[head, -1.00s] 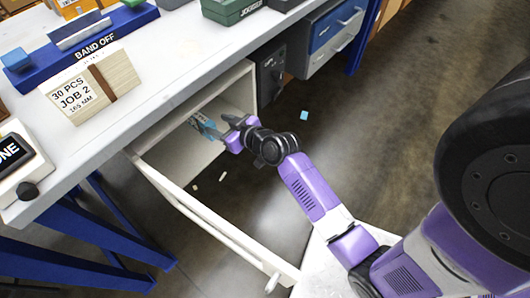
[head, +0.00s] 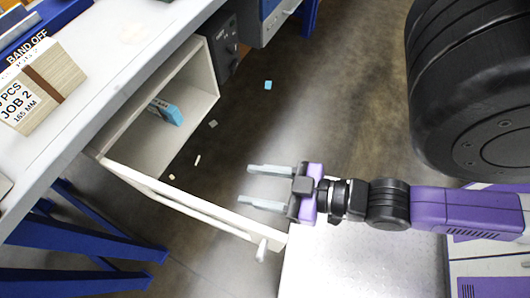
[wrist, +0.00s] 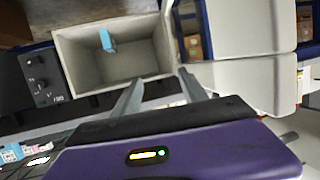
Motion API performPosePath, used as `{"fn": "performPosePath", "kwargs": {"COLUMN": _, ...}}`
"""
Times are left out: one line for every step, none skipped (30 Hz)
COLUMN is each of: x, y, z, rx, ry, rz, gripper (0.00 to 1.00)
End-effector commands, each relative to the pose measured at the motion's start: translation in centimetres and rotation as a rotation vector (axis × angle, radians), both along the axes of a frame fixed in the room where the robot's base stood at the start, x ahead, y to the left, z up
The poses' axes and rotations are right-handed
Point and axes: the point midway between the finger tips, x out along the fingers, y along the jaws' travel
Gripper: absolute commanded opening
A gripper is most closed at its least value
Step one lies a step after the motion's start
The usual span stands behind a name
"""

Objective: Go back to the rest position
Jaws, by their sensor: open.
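My gripper (head: 268,186) is open and empty in the head view, its two grey fingers spread and pointing left. It is above the floor and my white base, to the right of the open drawer (head: 190,207). In the wrist view my gripper (wrist: 165,92) shows two fingers apart with nothing between them. A blue packet (head: 167,110) lies inside the drawer, toward its far end. The packet also shows in the wrist view (wrist: 107,40). My gripper is apart from both the drawer and the packet.
A dark control box (head: 222,45) hangs beside the drawer. Small scraps, including a blue one (head: 268,85), lie on the floor.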

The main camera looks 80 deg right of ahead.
Motion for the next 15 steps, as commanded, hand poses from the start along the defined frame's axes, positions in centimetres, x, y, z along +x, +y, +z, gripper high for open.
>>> {"fn": "performPosePath", "kwargs": {"x": -0.8, "y": 0.4, "z": 0.9, "rx": 0.001, "ry": -0.002, "rz": 0.021, "gripper": 0.51}}
{"fn": "performPosePath", "kwargs": {"x": -1.1, "y": 0.6, "z": 1.3, "rx": 0.003, "ry": -0.005, "rz": 0.028, "gripper": 0.51}}
{"fn": "performPosePath", "kwargs": {"x": -1.4, "y": 0.8, "z": 1.8, "rx": 0.005, "ry": -0.009, "rz": 0.038, "gripper": 0.51}}
{"fn": "performPosePath", "kwargs": {"x": -1.6, "y": 0.9, "z": 2.1, "rx": 0.005, "ry": -0.013, "rz": 0.043, "gripper": 0.51}}
{"fn": "performPosePath", "kwargs": {"x": -1.7, "y": 1.0, "z": 2.4, "rx": 0.005, "ry": -0.015, "rz": 0.047, "gripper": 0.51}}
{"fn": "performPosePath", "kwargs": {"x": -1.9, "y": 1.1, "z": 2.5, "rx": 0.006, "ry": -0.016, "rz": 0.051, "gripper": 0.51}}
{"fn": "performPosePath", "kwargs": {"x": -1.9, "y": 1.1, "z": 2.6, "rx": 0.006, "ry": -0.017, "rz": 0.053, "gripper": 0.51}}
{"fn": "performPosePath", "kwargs": {"x": -1.9, "y": 1.1, "z": 2.7, "rx": 0.007, "ry": -0.017, "rz": 0.054, "gripper": 0.51}}
{"fn": "performPosePath", "kwargs": {"x": -1.9, "y": 1.2, "z": 2.7, "rx": 0.008, "ry": -0.018, "rz": 0.054, "gripper": 0.51}}
{"fn": "performPosePath", "kwargs": {"x": -1.9, "y": 1.1, "z": 2.7, "rx": 0.008, "ry": -0.018, "rz": 0.054, "gripper": 0.51}}
{"fn": "performPosePath", "kwargs": {"x": -1.9, "y": 1.1, "z": 2.7, "rx": 0.008, "ry": -0.018, "rz": 0.054, "gripper": 0.51}}
{"fn": "performPosePath", "kwargs": {"x": -1.9, "y": 1.1, "z": 2.7, "rx": 0.008, "ry": -0.018, "rz": 0.054, "gripper": 0.51}}
{"fn": "performPosePath", "kwargs": {"x": -1.9, "y": 1.1, "z": 2.7, "rx": 0.008, "ry": -0.018, "rz": 0.054, "gripper": 0.51}}
{"fn": "performPosePath", "kwargs": {"x": -1.9, "y": 1.1, "z": 2.7, "rx": 0.007, "ry": -0.018, "rz": 0.053, "gripper": 0.51}}
{"fn": "performPosePath", "kwargs": {"x": -1.9, "y": 1.1, "z": 2.7, "rx": 0.007, "ry": -0.018, "rz": 0.053, "gripper": 0.51}}
